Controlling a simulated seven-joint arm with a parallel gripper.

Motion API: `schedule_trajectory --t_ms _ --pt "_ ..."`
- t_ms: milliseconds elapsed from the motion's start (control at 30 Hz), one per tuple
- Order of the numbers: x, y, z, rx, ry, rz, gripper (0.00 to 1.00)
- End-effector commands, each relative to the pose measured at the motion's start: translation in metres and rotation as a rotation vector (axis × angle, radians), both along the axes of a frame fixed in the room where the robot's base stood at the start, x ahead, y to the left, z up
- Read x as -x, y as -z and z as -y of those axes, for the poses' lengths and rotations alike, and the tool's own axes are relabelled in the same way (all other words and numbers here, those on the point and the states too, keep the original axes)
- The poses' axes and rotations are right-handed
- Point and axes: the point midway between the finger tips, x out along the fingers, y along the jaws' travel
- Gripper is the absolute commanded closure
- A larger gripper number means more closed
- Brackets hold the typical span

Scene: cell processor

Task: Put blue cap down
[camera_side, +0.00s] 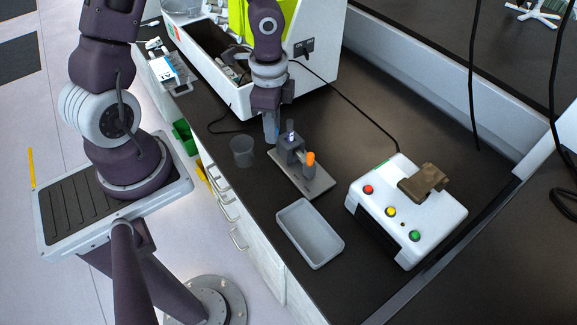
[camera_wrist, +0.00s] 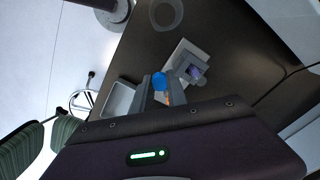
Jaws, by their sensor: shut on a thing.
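The blue cap (camera_wrist: 159,81) is between the fingertips of my gripper (camera_wrist: 158,90) in the wrist view. My gripper (camera_side: 271,128) is shut on it and points down above the bench in the side view, where the cap is hard to make out. Just to the right of my gripper stands a grey holder block on a plate (camera_side: 318,184). A vial with a purplish-white top (camera_side: 290,129) stands in the block, and an orange cap (camera_side: 310,158) sits on a post beside it. In the wrist view the holder plate (camera_wrist: 176,54) lies beyond the fingers.
A clear cup (camera_side: 242,152) stands left of the holder. An empty grey tray (camera_side: 310,233) lies in front of it. A white button box (camera_side: 405,212) with a brown object on top stands to the right. A white machine (camera_side: 235,95) stands behind. The dark bench is clear between the holder and the button box.

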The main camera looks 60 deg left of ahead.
Motion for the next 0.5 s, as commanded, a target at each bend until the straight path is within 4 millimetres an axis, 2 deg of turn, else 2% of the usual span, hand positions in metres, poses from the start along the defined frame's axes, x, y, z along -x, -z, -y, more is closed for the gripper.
schedule_trajectory --t_ms 33,200,300,400,500 --pt "0.01 0.007 0.003 0.004 0.143 -0.005 1.0" --pt "0.039 0.026 0.021 0.006 0.708 -0.003 1.0" --pt "0.05 0.032 0.033 0.005 0.964 -0.001 1.0" --pt "0.057 0.036 0.041 0.004 1.12 0.0 1.0" --pt "0.061 0.049 0.043 0.004 1.177 -0.006 1.0"
